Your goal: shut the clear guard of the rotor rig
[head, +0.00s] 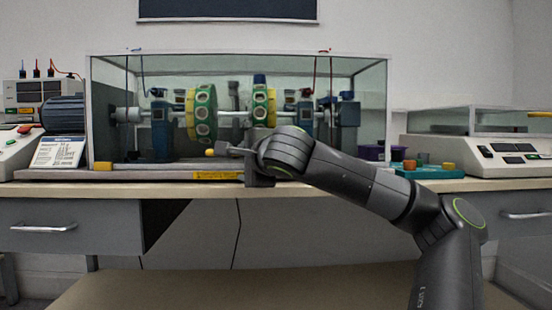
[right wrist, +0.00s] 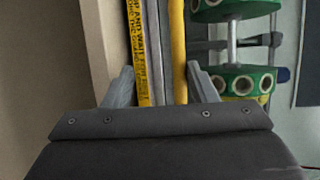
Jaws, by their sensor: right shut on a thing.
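The clear guard (head: 374,110) is a large transparent box standing over the rotor rig, its lower edge close to the rig's base (head: 150,174). The rig's shaft carries green and yellow discs (head: 201,113). My right gripper (head: 228,151) is at the front of the rig, low and near the middle, by a small yellow end. In the right wrist view, my right gripper (right wrist: 160,68) has its fingers on either side of a yellow bar (right wrist: 178,50), grey rails and a yellow warning label (right wrist: 140,50). It is shut on the yellow bar. My left gripper is out of view.
A blue motor (head: 63,111) and a tilted sign card (head: 60,151) stand at the left. A teal tray (head: 432,172) with small coloured pieces lies right of the rig. A white instrument (head: 500,157) is further right. The bench front edge is close below my gripper.

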